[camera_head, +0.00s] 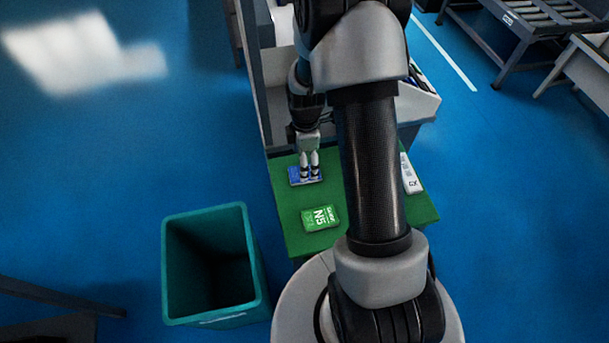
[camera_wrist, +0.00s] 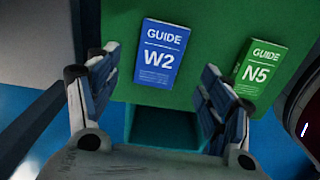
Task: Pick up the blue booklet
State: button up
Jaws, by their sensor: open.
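The blue booklet (camera_wrist: 161,54), marked GUIDE W2, lies flat on the green table top (camera_wrist: 215,20). In the head view the blue booklet (camera_head: 296,176) is near the table's left edge, partly hidden by my gripper (camera_head: 310,174). In the wrist view my gripper (camera_wrist: 155,85) is open, one finger to the lower left of the booklet and one to its lower right. Nothing is between the fingers in a hold. The gap in height between fingertips and booklet is hard to tell.
A white box (camera_head: 410,174) lies at the table's right. A teal bin (camera_head: 210,264) stands on the floor left of the table.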

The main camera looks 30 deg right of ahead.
aim_at(294, 171)
notch_tip(294, 171, down, 5)
jog(key=shift+w+f+b, duration=0.1)
jog(key=shift+f+b, duration=0.1)
jog(key=shift+b, duration=1)
jog(key=shift+r, duration=0.1)
jog(key=shift+a, duration=0.1)
jog(key=shift+c, duration=0.5)
jog(key=c, duration=1)
jog(key=shift+c, duration=0.2)
